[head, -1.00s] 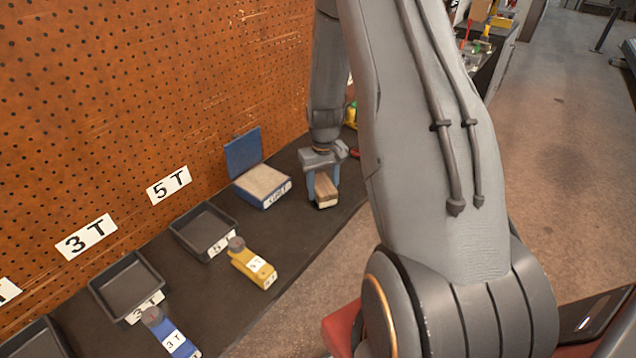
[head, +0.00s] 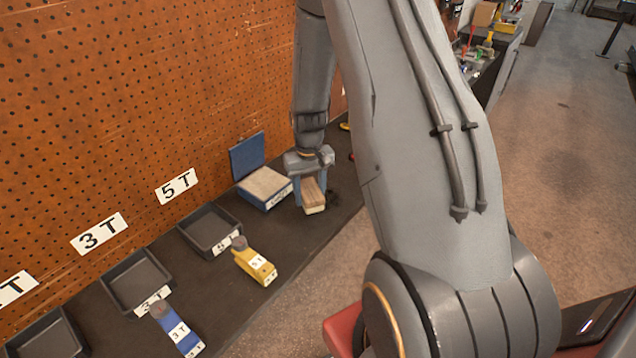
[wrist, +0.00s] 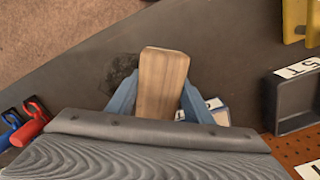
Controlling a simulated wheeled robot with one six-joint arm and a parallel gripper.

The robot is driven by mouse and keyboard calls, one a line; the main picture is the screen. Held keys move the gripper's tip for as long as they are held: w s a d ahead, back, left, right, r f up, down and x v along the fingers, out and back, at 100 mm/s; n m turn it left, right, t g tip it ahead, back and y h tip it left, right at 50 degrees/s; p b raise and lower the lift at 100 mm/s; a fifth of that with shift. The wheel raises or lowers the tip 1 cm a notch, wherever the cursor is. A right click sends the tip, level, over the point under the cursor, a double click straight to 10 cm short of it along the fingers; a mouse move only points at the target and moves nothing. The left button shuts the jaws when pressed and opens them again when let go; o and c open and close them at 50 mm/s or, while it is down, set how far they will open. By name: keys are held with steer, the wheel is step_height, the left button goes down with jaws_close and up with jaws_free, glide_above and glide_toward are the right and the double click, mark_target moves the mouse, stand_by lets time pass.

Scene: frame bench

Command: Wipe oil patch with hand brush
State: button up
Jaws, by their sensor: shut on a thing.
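The hand brush has a pale wooden back (wrist: 163,82), and it also shows in the head view (head: 313,196). My gripper (head: 311,182) is shut on it, with a blue finger on each side in the wrist view (wrist: 155,100). The brush is low at the bench top; whether its bristles touch the surface cannot be told. The oil patch (wrist: 121,72) is a dark, mottled stain on the dark bench, just left of the brush in the wrist view. Part of the patch may be hidden under the brush and gripper.
A blue open-lidded box (head: 265,187) stands close beside my gripper. Black trays (head: 209,231) line the pegboard (head: 120,110), with a yellow labelled block (head: 254,262) and a blue one (head: 178,331) in front. Red and blue clamp-like tools (wrist: 27,128) lie left in the wrist view.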

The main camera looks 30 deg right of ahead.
mark_target(310, 189)
steer(key=shift+r+p, duration=1.25)
steer(key=shift+r, duration=1.05)
